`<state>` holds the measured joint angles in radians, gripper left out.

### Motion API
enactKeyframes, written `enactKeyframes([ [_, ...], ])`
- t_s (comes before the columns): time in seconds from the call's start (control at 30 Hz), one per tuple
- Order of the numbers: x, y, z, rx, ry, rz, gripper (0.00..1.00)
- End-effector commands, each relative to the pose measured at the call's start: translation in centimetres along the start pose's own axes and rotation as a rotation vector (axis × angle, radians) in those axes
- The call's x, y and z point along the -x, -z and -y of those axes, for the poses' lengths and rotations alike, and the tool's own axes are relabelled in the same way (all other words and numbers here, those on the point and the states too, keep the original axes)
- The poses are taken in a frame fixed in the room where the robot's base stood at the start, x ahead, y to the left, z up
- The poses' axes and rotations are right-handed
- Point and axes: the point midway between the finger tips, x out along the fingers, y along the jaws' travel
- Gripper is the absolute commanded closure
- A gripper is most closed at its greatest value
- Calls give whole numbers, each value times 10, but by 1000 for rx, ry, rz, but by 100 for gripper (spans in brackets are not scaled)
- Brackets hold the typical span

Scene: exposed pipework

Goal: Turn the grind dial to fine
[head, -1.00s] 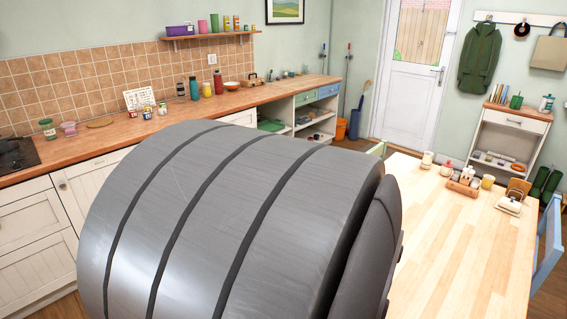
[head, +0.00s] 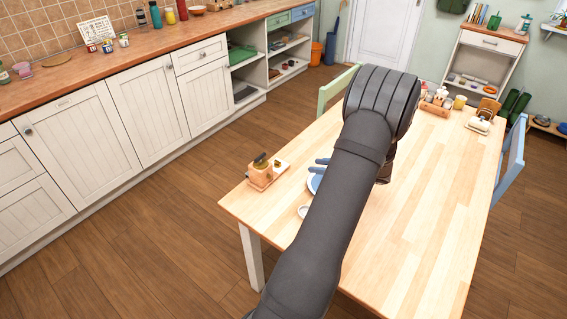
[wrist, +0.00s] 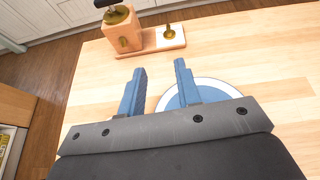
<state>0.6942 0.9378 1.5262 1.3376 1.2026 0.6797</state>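A wooden coffee grinder (head: 261,170) with a dark, brassy top stands at the near left corner of the table. A small brass knob (wrist: 169,34), perhaps the grind dial, sits on a pale disc on the grinder's wooden base (wrist: 160,45). Its markings are too small to read. My gripper (wrist: 158,68) is open and empty, its two blue fingers apart, pointing towards the base without touching it. In the head view my arm hides most of the gripper.
A small round dish (head: 303,211) is near the table's left edge. Jars and a caddy (head: 438,100) stand at the far end of the table (head: 430,210).

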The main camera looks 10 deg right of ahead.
Motion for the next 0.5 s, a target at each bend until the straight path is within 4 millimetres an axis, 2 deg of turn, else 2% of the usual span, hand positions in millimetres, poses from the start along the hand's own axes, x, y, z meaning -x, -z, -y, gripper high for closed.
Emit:
enactKeyframes([
  [0.1, -4, 14, 9, -52, 19, 26, 69],
  [0.27, -12, 18, 13, -69, 26, 37, 69],
  [0.37, -24, 17, 12, -68, 24, 37, 69],
  [0.5, -52, 16, 12, -68, 22, 36, 69],
])
